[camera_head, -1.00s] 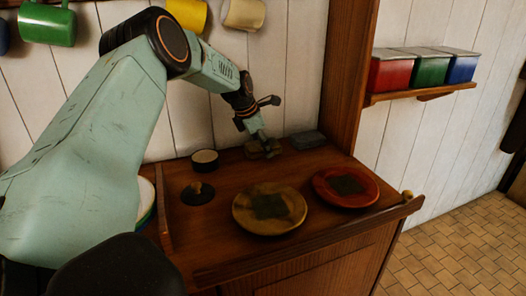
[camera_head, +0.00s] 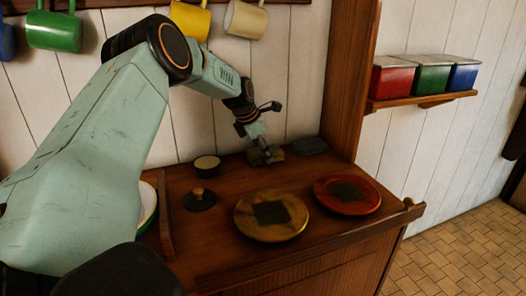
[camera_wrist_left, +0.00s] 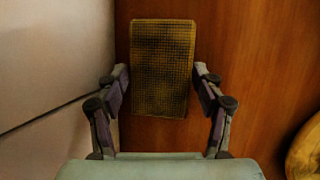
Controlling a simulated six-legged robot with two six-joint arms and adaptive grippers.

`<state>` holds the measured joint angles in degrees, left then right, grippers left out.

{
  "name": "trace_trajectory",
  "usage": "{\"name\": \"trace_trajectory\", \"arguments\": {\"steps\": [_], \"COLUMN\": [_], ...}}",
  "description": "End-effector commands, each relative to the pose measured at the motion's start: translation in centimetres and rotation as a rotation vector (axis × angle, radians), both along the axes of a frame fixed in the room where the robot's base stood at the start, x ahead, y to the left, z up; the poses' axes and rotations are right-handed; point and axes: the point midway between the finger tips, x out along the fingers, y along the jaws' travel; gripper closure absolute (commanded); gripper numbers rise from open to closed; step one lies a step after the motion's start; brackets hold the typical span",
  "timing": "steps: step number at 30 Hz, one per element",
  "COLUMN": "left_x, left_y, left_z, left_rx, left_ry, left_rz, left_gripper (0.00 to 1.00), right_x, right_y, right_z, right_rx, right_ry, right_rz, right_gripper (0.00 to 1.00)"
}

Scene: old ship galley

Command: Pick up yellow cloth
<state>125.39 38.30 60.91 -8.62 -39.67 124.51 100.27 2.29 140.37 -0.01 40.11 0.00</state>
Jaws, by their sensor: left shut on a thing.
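The yellow cloth (camera_head: 276,154) is a small, dark-stained, flat rectangular piece at the back of the wooden counter, near the white wall. In the left wrist view the cloth (camera_wrist_left: 163,60) shows a woven grid texture and lies between the two fingers. My left gripper (camera_head: 262,153) reaches down onto it from above and is shut on it; the left wrist view shows the gripper (camera_wrist_left: 160,78) with a finger on each side of its near part. Whether the cloth is clear of the counter I cannot tell. My right gripper is not in view.
A grey folded piece (camera_head: 308,146) lies just right of the cloth. A yellow plate (camera_head: 244,226) and a red plate (camera_head: 368,202) hold dark squares. A small round pot (camera_head: 207,166) and a dark lid (camera_head: 200,206) stand left. A wooden post (camera_head: 350,80) rises behind.

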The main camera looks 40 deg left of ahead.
Motion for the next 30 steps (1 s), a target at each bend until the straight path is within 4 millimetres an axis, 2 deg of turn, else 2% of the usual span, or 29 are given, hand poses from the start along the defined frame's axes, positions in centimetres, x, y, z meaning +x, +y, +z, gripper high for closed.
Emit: {"name": "trace_trajectory", "arguments": {"steps": [5, 14, 16, 30], "left_x": [0.0, -0.1, -0.6, -3.6], "left_y": [-0.3, -0.3, -1.2, -7.1], "left_z": [1.9, 7.6, 7.0, 7.0], "left_rx": [0.000, 0.001, -0.002, -0.001], "left_ry": [-0.005, -0.006, 0.001, 0.000], "left_rz": [0.000, 0.000, -0.001, -0.003], "left_gripper": [0.64, 0.64, 0.64, 0.64], "right_x": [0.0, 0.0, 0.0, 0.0], "right_y": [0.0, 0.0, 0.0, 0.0], "right_z": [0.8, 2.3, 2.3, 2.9], "right_rx": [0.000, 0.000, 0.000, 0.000], "right_ry": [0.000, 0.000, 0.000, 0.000], "right_rz": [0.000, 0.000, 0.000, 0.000], "right_gripper": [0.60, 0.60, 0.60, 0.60]}}
